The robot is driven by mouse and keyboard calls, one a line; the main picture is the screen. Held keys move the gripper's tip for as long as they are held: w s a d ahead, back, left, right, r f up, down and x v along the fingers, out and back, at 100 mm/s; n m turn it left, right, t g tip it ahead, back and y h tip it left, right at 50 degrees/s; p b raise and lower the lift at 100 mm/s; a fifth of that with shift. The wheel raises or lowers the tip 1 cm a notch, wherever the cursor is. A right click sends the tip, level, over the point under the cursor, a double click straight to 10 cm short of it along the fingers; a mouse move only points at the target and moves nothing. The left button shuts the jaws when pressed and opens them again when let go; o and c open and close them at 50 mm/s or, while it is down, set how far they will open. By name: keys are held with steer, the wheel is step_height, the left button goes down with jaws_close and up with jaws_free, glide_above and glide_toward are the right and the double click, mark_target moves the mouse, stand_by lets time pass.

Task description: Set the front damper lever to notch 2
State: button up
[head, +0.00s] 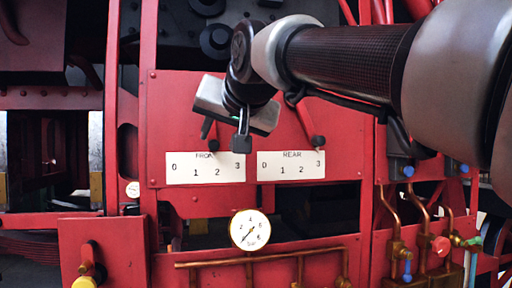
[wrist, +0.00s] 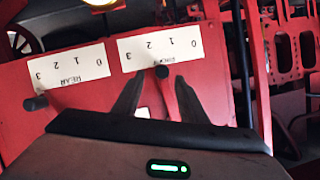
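The front damper lever's dark knob (wrist: 162,71) shows in the wrist view, which sees the panel upside down. It stands by the FRONT scale plate (wrist: 155,50), between marks 1 and 2. In the head view the knob (head: 213,145) hangs above the FRONT plate (head: 205,168), close to mark 2; the exact notch is hard to tell. My gripper (wrist: 156,82) is open, its two dark fingers apart on either side of the knob, tips near it. No firm contact shows. In the head view my gripper (head: 224,138) covers the lever's upper part.
The rear damper lever (head: 310,128) stands near 3 above the REAR plate (head: 291,166), just right of my gripper. Below are a round pressure gauge (head: 250,230) and a copper pipe (head: 215,262). Copper pipes with coloured valve knobs (head: 441,246) stand at the right.

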steer(key=v, duration=1.1)
steer(key=shift+s+b, duration=0.15)
steer(key=shift+b, duration=0.3)
steer(key=shift+d, duration=0.15)
steer(key=s+d+f+g+h, duration=0.1)
steer(key=s+d+f, duration=0.3)
steer(key=f, duration=1)
steer(key=s+d+f+g+h, duration=0.2)
steer(key=s+d+f, duration=0.3)
steer(key=f, duration=0.9)
steer(key=s+d+f+g+h, duration=0.2)
steer(key=s+d+f+g, duration=0.2)
steer(key=d+f, duration=0.6)
step_height(320, 180, down, 5)
steer(key=shift+s+r+m+p, duration=0.1)
steer(key=shift+s+m+p, duration=0.1)
steer(key=shift+m+p, duration=0.1)
